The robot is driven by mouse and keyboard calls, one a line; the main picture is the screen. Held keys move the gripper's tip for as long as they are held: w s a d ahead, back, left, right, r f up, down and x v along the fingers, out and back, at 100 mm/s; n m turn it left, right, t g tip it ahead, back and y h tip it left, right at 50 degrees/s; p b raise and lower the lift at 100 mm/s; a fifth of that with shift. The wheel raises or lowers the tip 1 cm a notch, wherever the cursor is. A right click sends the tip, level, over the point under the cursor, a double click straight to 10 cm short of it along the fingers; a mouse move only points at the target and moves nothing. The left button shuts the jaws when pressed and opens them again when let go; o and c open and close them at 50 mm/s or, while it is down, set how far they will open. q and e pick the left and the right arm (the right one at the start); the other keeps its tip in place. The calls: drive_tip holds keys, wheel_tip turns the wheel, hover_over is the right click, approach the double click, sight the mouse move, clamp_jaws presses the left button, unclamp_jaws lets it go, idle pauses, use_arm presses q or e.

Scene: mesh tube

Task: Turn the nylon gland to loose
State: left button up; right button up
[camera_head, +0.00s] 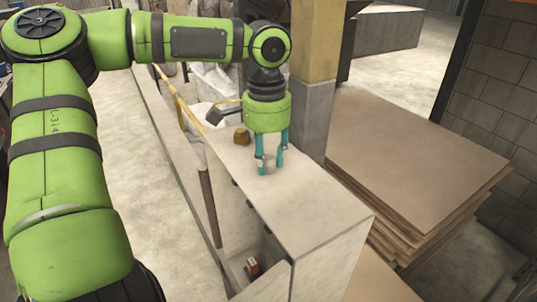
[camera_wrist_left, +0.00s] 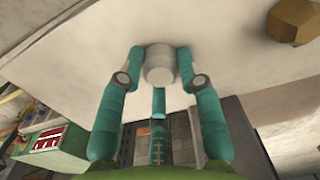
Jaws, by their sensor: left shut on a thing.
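The nylon gland (camera_wrist_left: 159,64) is a pale grey, short cylinder on top of the pale cabinet. In the head view the gland (camera_head: 264,168) shows small and partly hidden between the fingers. My left gripper (camera_head: 271,160) points down onto it with its teal fingers. In the left wrist view the fingers of my left gripper (camera_wrist_left: 163,78) stand around the gland, shut on it. I cannot make out any mark showing how far it is turned. My right gripper is in neither view.
A brown faceted block (camera_head: 242,136) sits on the cabinet top (camera_head: 310,205) beside the gripper; the block also shows in the left wrist view (camera_wrist_left: 290,22). A small red item (camera_head: 253,267) lies inside the cabinet. Stacked brown boards (camera_head: 410,160) and a post (camera_head: 314,115) stand close by.

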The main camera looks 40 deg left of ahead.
use_arm(q)
drive_tip(key=n, duration=0.4)
drive_tip(key=shift+s+f+n, duration=0.25)
drive_tip(key=shift+f+n, duration=0.05)
drive_tip(key=shift+n, duration=0.1)
drive_tip(key=n, duration=0.3)
drive_tip(key=shift+n, duration=0.3)
drive_tip(key=n, duration=0.3)
drive_tip(key=shift+d+n, duration=0.1)
drive_tip(key=shift+n, duration=0.2)
drive_tip(key=n, duration=0.4)
drive_tip(key=shift+n, duration=0.3)
drive_tip(key=n, duration=0.4)
drive_tip(key=shift+w, duration=0.1)
drive_tip(key=n, duration=0.8)
drive_tip(key=shift+w+r, duration=0.1)
drive_tip(key=shift+n, duration=1.7)
drive_tip(key=shift+w, duration=0.1)
